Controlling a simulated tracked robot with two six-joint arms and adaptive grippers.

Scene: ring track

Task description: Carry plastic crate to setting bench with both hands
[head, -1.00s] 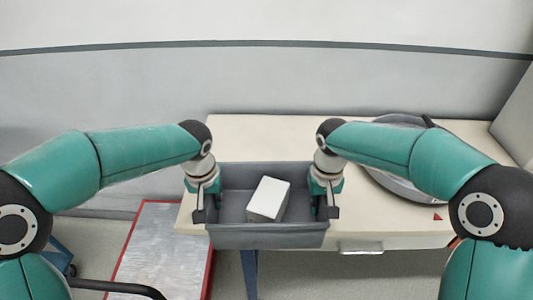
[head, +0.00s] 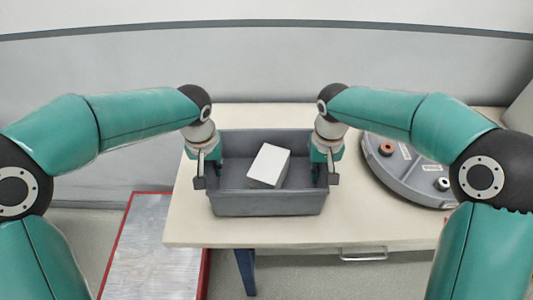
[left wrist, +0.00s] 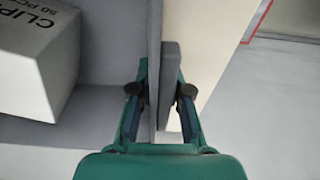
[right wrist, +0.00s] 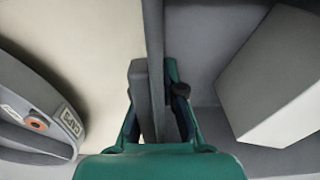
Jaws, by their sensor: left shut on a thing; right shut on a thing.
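The grey plastic crate (head: 268,203) is over the cream-topped setting bench (head: 360,220) in the head view; I cannot tell whether its base touches the top. A white box (head: 268,166) lies inside it, and its printed side shows in the left wrist view (left wrist: 35,60). My left gripper (head: 205,178) is shut on the crate's left wall, with the wall between its fingers in the left wrist view (left wrist: 160,100). My right gripper (head: 327,175) is shut on the right wall, which also shows between its fingers in the right wrist view (right wrist: 158,105).
A round grey tray (head: 405,175) with small coloured parts stands on the bench to the right of the crate. A red-edged metal plate (head: 150,245) is on the floor at the left. A grey wall (head: 270,65) rises behind the bench.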

